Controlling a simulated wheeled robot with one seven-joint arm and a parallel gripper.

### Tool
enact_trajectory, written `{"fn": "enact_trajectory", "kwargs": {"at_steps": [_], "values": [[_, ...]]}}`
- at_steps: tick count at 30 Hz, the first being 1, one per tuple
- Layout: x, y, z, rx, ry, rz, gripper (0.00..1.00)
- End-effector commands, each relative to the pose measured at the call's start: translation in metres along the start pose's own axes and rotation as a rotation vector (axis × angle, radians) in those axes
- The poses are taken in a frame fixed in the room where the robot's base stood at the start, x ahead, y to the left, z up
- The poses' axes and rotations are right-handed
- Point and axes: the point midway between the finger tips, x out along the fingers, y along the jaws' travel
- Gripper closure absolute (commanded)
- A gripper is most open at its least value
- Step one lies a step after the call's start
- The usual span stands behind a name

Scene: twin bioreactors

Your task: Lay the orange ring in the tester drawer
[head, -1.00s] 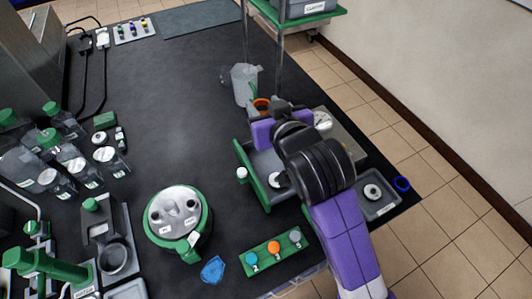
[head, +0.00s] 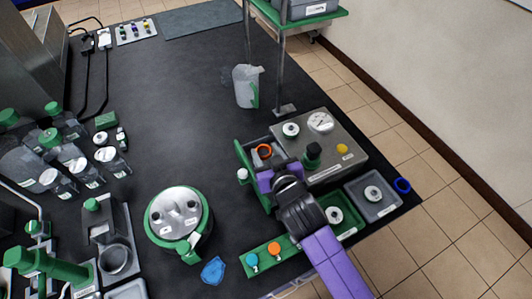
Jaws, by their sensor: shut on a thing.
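The orange ring (head: 264,148) is at the tips of my gripper (head: 263,158), which is shut on it. The tester is a grey box (head: 350,165) with a round gauge and a yellow knob, at the right of the black table. Its drawer (head: 241,160) stands open to the left, with a green front. The ring is over the far part of the drawer in the picture; I cannot tell whether it touches the floor of the drawer. My purple gripper body and dark wrist hide most of the drawer's inside.
A clear jug (head: 246,86) stands behind the tester, near a shelf post (head: 282,70). A round green-rimmed device (head: 178,216) and a three-button green strip (head: 284,249) are in front.

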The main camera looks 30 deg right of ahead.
Motion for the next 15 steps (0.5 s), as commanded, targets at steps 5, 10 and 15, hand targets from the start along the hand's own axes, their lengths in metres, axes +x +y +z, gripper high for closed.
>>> {"fn": "enact_trajectory", "kwargs": {"at_steps": [5,10,15], "values": [[0.0019,-0.0002,0.0048,0.000,0.000,-0.001,0.94],[0.0020,-0.0002,0.0049,0.000,0.001,-0.001,0.94],[0.0041,-0.0002,0.0097,0.000,0.001,-0.001,0.94]]}}
